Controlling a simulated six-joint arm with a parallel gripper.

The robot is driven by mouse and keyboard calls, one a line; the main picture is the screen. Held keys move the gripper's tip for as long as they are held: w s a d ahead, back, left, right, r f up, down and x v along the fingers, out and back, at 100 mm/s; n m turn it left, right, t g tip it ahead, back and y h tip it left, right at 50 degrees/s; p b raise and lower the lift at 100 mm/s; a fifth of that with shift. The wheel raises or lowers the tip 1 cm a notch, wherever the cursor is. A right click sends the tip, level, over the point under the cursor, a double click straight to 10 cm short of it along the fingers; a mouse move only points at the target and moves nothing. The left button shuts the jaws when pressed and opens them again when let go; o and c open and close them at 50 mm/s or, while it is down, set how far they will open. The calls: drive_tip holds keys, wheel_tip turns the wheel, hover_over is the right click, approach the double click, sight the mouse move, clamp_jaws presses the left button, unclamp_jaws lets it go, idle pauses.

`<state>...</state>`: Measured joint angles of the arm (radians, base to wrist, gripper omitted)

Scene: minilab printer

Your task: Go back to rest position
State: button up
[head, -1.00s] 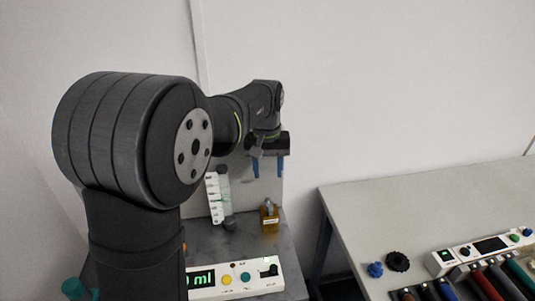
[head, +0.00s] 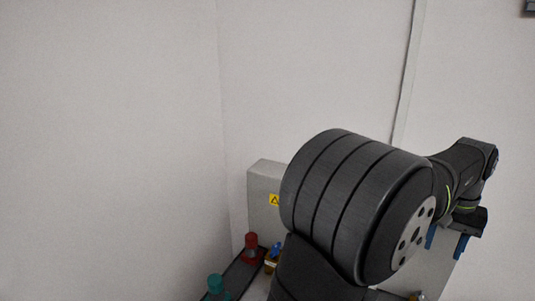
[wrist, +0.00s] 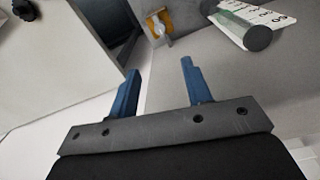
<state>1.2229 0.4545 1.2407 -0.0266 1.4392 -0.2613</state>
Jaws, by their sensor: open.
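My gripper (head: 446,243) is at the right of the head view, in front of a pale grey panel. Its two blue fingers point down, spread apart with nothing between them. It also shows in the wrist view (wrist: 159,70), open and empty. My own arm covers much of the lower right of the head view and hides most of the bench there.
The head view shows a red-topped item (head: 251,242), a teal-topped item (head: 215,284) and a grey box (head: 264,181) with a yellow warning label.

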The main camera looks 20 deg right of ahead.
sight(423, 299)
drive_tip(key=shift+f, duration=0.1)
drive_tip(key=f, duration=1.7)
drive_tip(key=shift+s+d+f, duration=0.1)
drive_tip(key=shift+s+d, duration=0.05)
drive_tip(key=shift+s, duration=0.05)
drive_tip(key=shift+f, duration=0.15)
drive_tip(key=shift+n, duration=0.9)
drive_tip(key=n, duration=0.3)
drive_tip(key=shift+n, duration=0.4)
drive_tip(key=shift+r+n, duration=0.3)
wheel_tip(423, 299, up, 15)
drive_tip(key=shift+a+f, duration=0.15)
drive_tip(key=shift+a, duration=0.1)
